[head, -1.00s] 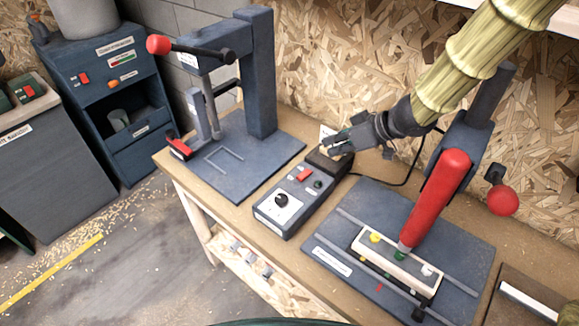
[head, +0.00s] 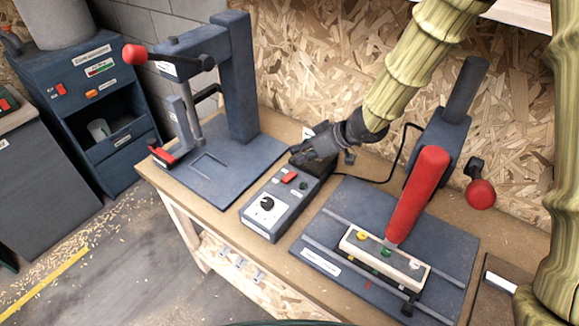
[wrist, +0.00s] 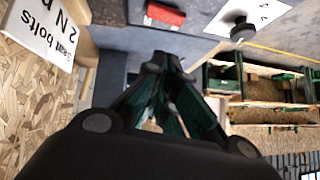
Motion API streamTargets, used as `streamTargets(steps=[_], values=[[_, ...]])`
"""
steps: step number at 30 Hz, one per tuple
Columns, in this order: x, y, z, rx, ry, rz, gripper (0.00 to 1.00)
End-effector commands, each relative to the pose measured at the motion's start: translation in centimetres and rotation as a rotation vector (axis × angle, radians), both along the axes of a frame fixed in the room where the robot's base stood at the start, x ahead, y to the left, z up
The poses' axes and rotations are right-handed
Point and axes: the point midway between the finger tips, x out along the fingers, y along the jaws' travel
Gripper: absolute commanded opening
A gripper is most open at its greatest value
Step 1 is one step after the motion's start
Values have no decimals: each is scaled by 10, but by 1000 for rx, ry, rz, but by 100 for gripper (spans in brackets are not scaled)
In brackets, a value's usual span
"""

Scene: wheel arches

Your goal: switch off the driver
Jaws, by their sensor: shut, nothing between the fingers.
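My gripper (head: 297,159) is shut and empty, just behind and above the red switch. In the wrist view, my fingertips (wrist: 166,64) are close together; the red switch (wrist: 165,14) and knob (wrist: 243,31) show beyond them. I cannot tell if the fingertips touch the box, nor the switch's position.
A lever press (head: 225,120) with a red knob stands left of the box. The driver's stand plate (head: 335,215) lies close on its right, and a black cable (head: 375,181) runs behind. A label reading "Seat bolts" (wrist: 45,30) shows in the wrist view.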

Motion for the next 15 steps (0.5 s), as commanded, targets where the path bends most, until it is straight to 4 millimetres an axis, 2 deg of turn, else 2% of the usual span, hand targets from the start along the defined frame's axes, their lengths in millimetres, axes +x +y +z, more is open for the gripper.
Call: streamTargets(steps=[8,15], values=[[12,24,-25,-1,0,2,0],[9,27,-50,0,2,0,0]])
